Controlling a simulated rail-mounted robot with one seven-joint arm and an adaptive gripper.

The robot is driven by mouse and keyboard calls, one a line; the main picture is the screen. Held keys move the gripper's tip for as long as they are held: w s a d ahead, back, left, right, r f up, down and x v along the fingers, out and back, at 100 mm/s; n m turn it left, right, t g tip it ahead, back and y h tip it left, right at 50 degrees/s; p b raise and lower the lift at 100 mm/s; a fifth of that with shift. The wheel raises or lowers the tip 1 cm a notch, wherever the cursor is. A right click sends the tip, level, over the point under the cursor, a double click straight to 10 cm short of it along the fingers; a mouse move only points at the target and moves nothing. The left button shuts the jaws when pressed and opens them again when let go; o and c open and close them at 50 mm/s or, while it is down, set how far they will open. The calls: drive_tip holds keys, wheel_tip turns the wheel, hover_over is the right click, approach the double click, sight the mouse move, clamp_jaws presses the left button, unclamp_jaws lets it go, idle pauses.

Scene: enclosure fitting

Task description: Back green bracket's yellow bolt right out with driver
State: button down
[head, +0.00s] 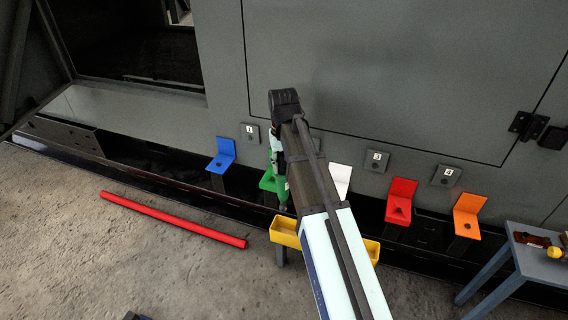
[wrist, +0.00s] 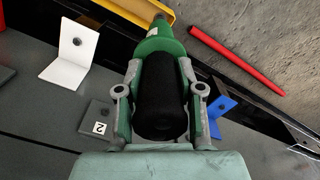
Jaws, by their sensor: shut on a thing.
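My gripper (wrist: 159,70) is shut on a green and black driver (wrist: 158,45), whose nose points away from the palm toward the top of the wrist view. In the head view the driver (head: 280,187) hangs nose down beside my forearm, in front of the green bracket. The green bracket (head: 266,182) shows only as a sliver left of the driver; the rest is hidden. I cannot see its yellow bolt, and I cannot tell whether the driver touches the bracket. The driver and gripper cover this area in the wrist view.
A blue bracket (head: 221,156) is left; white (head: 341,177), red (head: 400,198) and orange (head: 467,212) brackets are right. A yellow tray (head: 284,232) stands in front, partly behind my arm. A red pipe (head: 172,218) lies on the floor. A small table (head: 528,258) is at right.

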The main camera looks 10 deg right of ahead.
drive_tip(key=shift+w+r+p, duration=1.4)
drive_tip(key=shift+r+p, duration=0.3)
drive_tip(key=shift+p, duration=1.05)
drive_tip(key=w+r+m+p, duration=0.2)
drive_tip(key=w+m+p, duration=0.1)
drive_tip(key=w+p, duration=1.2)
drive_tip(key=shift+r+p, duration=0.3)
drive_tip(key=shift+p, duration=0.9)
drive_tip(key=shift+w+f, duration=0.1)
wheel_tip(320, 180, down, 6)
drive_tip(key=b, duration=0.3)
drive_tip(key=shift+f, duration=0.65)
